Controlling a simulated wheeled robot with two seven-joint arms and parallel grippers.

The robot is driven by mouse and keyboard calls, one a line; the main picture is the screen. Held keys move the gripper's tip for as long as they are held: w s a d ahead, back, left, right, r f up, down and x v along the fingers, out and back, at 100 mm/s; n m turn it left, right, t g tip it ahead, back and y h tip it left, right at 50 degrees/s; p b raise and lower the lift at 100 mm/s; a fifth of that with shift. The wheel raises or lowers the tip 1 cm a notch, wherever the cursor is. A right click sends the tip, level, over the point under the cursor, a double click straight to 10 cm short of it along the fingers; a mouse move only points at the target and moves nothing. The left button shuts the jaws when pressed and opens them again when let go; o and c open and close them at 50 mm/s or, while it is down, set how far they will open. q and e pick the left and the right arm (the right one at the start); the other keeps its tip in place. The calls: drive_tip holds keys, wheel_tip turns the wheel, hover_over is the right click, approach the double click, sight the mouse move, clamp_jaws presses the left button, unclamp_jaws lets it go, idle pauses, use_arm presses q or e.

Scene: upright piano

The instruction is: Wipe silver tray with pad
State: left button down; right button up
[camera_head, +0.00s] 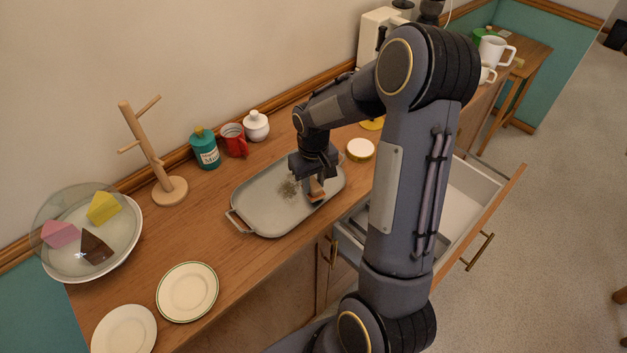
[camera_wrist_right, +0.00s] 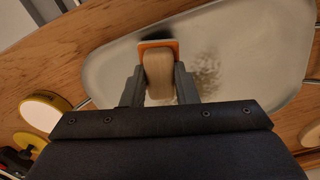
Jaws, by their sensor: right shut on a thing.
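The silver tray (camera_head: 262,215) lies flat on the wooden counter, with a handle showing at its near left end. A dark speckled smudge (camera_head: 288,188) marks its middle; the smudge also shows in the right wrist view (camera_wrist_right: 207,72). My right gripper (camera_head: 314,182) points down over the right part of the tray. It is shut on the pad (camera_wrist_right: 159,75), which has a pale grip and an orange-edged base. In the head view the pad (camera_head: 316,190) is beside the smudge, at or very near the tray's surface. I cannot tell if it touches. My left gripper is not in view.
A white-lidded round jar (camera_head: 360,149) stands close behind the tray. A red mug (camera_head: 233,140), teal bottle (camera_head: 204,150), white sugar pot (camera_head: 256,126) and wooden mug tree (camera_head: 170,190) line the wall. Plates (camera_head: 187,292) and a domed cake dish (camera_head: 92,235) are left. An open drawer (camera_head: 465,205) juts out right.

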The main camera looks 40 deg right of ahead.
drive_tip(key=shift+f+b, duration=0.3)
drive_tip(key=shift+f, duration=0.1)
drive_tip(key=shift+w, duration=0.1)
